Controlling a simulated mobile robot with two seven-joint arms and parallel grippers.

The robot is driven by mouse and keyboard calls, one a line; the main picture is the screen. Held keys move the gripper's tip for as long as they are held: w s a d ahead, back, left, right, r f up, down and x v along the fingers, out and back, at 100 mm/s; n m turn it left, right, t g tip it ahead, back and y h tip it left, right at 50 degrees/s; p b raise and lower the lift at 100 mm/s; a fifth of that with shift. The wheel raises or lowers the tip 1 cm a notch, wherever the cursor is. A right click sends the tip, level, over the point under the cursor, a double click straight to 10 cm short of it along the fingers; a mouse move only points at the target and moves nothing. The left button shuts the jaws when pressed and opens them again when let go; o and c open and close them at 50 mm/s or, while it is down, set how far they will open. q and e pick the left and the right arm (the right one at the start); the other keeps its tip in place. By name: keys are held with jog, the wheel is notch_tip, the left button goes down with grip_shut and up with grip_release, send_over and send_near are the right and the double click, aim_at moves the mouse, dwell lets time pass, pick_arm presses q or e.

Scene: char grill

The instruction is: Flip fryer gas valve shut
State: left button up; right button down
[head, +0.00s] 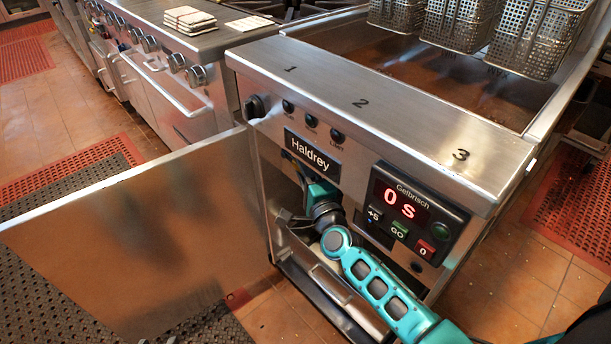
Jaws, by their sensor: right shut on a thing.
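The fryer (400,120) stands at the centre right, with a "Haldrey" plate on its front. Its cabinet door (130,220) is swung open to the left. My right arm comes in from the lower right, and my right gripper (299,172) is inside the cabinet opening, just below the plate. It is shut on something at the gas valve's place. The fingertips and the valve handle are mostly hidden by the gripper body and the cabinet's shade, so I cannot tell the handle's angle. My left gripper is not in view.
A timer panel (410,212) showing "0 s" is close to the right of my wrist. Fry baskets (462,22) hang over the vat at the top. A knobbed range (150,45) stands at the left. Red and dark mats (70,170) lie on the tiled floor.

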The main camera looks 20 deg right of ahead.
jog(key=shift+f+b, duration=0.55)
jog(key=shift+f+t+b, duration=0.15)
jog(key=shift+t+b, duration=0.25)
jog(key=shift+b, duration=0.05)
jog(key=shift+w+f+m+t+b, duration=0.1)
jog(key=shift+f+m+t+b, duration=0.1)
jog(key=shift+m+t+b, duration=0.3)
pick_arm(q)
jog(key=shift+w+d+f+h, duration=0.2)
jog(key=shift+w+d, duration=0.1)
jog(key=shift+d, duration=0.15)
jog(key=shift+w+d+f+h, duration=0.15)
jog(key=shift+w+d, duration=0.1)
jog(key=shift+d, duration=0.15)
pick_arm(e)
jog(key=shift+w+a+f+m+t+h, duration=0.2)
jog(key=shift+f+m+t+h, duration=0.3)
jog(key=shift+t, duration=0.3)
jog(key=shift+w+a+f+m+t+h, duration=0.1)
jog(key=shift+w+f+m+t+h, duration=0.2)
jog(key=shift+m+t, duration=0.4)
jog(key=shift+f+t, duration=0.2)
jog(key=shift+t, duration=0.1)
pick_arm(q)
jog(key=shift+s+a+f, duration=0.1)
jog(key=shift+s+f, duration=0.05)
pick_arm(e)
jog(key=c, duration=1)
grip_release()
jog(key=shift+o, duration=0.2)
